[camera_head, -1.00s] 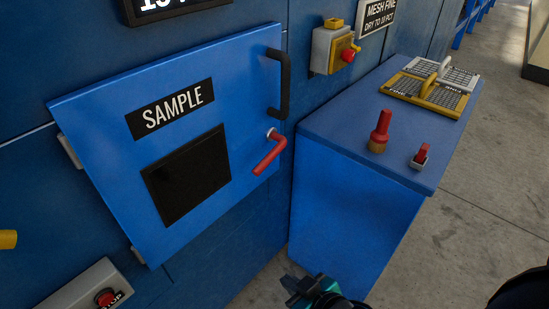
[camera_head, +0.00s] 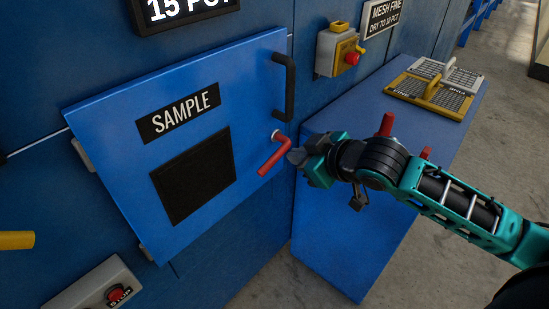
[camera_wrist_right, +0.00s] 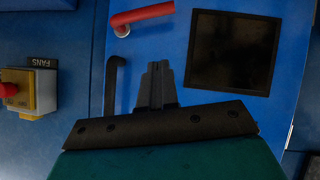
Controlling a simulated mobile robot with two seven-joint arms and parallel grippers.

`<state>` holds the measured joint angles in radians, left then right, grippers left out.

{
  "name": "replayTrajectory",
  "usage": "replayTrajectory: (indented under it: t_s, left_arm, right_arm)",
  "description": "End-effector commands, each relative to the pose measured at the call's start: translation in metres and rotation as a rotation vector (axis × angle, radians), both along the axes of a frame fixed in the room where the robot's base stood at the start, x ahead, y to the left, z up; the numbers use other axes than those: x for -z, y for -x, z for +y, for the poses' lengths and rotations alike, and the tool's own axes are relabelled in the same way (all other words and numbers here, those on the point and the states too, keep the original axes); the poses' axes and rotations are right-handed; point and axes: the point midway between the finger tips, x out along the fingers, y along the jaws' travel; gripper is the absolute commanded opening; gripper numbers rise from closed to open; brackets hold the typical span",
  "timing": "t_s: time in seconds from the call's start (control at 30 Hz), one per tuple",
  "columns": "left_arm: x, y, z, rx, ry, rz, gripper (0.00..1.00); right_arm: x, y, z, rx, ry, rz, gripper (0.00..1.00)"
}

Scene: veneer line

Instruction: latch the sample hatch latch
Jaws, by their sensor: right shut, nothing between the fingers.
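The blue sample hatch (camera_head: 205,118) is flat in its frame in the head view, with a SAMPLE label, a dark window (camera_head: 195,175) and a black bar handle (camera_head: 290,85). Its red latch lever (camera_head: 270,160) slants down and left from a pivot near the hatch's right edge. The lever also shows in the right wrist view (camera_wrist_right: 142,14). My right gripper (camera_head: 297,157) is just right of the lever; I cannot tell if it touches. Its fingers (camera_wrist_right: 158,85) are shut and empty in the wrist view. My left gripper is not in view.
A blue cabinet (camera_head: 345,215) stands right of the hatch, under my right arm. On it are mesh trays (camera_head: 430,92) and a red-handled tool (camera_head: 386,124), partly hidden. A switch box (camera_head: 340,52) is on the wall. A STOP box (camera_head: 100,290) is at lower left.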

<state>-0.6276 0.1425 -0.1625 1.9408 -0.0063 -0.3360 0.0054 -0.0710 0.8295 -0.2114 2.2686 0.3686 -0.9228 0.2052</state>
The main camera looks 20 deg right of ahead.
Motion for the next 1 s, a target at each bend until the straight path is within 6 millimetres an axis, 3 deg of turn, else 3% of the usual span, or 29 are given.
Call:
replayTrajectory:
  t_s: [0.17,0.67,0.8,1.0]
  left_arm:
    - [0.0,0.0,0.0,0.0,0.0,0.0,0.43]
    - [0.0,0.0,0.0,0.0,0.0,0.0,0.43]
    - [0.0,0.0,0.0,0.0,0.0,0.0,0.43]
    - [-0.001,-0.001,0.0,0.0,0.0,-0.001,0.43]
  right_arm:
    - [0.003,-0.01,0.001,0.002,0.002,0.001,0.0]
    - [0.051,-0.084,0.019,-0.001,0.003,-0.001,0.0]
    - [0.074,-0.089,0.014,0.001,0.005,0.003,0.0]
    - [0.087,-0.093,0.012,-0.001,0.006,0.0,0.0]
